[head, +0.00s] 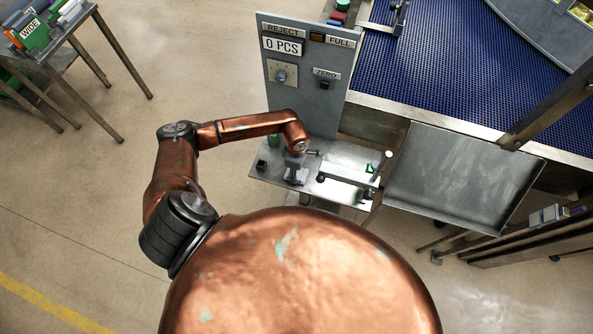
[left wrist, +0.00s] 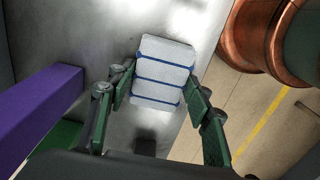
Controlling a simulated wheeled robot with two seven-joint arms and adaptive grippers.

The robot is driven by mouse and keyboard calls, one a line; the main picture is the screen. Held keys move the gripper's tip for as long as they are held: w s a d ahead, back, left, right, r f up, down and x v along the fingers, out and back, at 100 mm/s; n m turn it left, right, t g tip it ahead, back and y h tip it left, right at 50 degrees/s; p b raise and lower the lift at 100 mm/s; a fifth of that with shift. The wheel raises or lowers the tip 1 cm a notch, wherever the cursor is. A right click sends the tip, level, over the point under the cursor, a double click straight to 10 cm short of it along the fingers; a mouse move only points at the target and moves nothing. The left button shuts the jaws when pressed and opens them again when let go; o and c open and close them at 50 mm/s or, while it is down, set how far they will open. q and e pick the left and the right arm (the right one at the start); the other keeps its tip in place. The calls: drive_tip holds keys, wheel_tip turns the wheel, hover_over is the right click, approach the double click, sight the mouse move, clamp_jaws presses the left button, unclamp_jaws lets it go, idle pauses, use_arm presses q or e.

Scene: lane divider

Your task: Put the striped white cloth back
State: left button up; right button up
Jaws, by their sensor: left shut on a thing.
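The striped white cloth (left wrist: 163,72) is a folded white block with blue stripes. In the left wrist view it sits between the green-padded fingers of my left gripper (left wrist: 160,88), which is shut on it. Bare metal shows behind it, with a dark patch below; I cannot tell whether the cloth touches the metal. In the head view my left gripper (head: 296,172) is over the small metal shelf (head: 265,178) below the grey panel. The cloth cannot be made out clearly there. My right gripper is not in view.
A white device (head: 348,174) with a lever stands on the shelf's right part. A green item (head: 273,140) and a small black item (head: 261,165) are at its left. The grey panel (head: 303,100) rises behind. An empty metal tray (head: 465,175) lies right. A purple bar (left wrist: 45,112) is close in the wrist view.

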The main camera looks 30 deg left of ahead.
use_arm(q)
drive_tip(key=o, duration=1.2)
drive_tip(key=shift+r+p, duration=0.1)
drive_tip(key=shift+p, duration=0.25)
drive_tip(key=r, duration=0.6)
drive_tip(key=shift+w+a+r+b, duration=0.2)
drive_tip(key=shift+a+b, duration=0.1)
drive_tip(key=shift+b, duration=0.1)
drive_tip(key=shift+s+r, duration=0.1)
drive_tip(key=shift+r, duration=0.55)
